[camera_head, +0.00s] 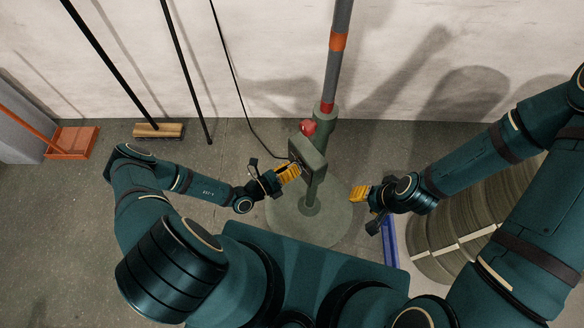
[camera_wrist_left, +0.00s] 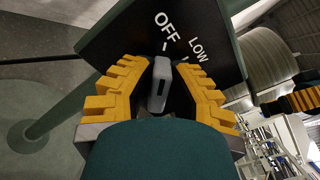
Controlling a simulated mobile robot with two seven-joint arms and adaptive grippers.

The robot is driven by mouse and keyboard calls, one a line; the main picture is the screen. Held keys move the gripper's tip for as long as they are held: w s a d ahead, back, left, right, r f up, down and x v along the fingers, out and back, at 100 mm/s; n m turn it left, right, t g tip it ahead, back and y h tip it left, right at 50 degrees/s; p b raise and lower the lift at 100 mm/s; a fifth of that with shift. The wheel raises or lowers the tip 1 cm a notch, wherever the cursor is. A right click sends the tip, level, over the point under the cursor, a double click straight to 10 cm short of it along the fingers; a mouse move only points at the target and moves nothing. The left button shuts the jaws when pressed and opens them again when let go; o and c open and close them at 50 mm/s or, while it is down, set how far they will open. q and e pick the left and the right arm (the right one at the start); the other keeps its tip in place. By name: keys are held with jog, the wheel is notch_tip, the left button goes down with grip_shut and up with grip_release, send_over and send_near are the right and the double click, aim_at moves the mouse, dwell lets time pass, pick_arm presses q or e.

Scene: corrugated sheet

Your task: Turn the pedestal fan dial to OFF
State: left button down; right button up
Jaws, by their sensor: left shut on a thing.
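The pedestal fan (camera_head: 313,190) stands on a round base (camera_head: 325,222), with a green control box (camera_head: 307,153) on its column. In the left wrist view the box's dark panel (camera_wrist_left: 120,48) shows the words OFF and LOW. The grey dial (camera_wrist_left: 159,84) sits below these words, its upper end near the OFF mark. My left gripper (camera_head: 292,172) is at the box; in the left wrist view its yellow fingers (camera_wrist_left: 160,90) are on both sides of the dial, shut on it. My right gripper (camera_head: 360,194) is to the right of the fan, apart from it; its opening is unclear.
A broom (camera_head: 158,130) and an orange dustpan (camera_head: 72,142) stand by the wall at left. A black cord (camera_head: 232,80) runs down to the fan. A large ribbed roll (camera_head: 470,215) and a blue item (camera_head: 390,243) are at right.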

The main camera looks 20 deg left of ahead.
pick_arm(q)
jog(key=c, duration=0.9)
grip_release()
jog(key=shift+d, duration=0.1)
jog(key=shift+c, duration=0.2)
jog(key=v, duration=1.2)
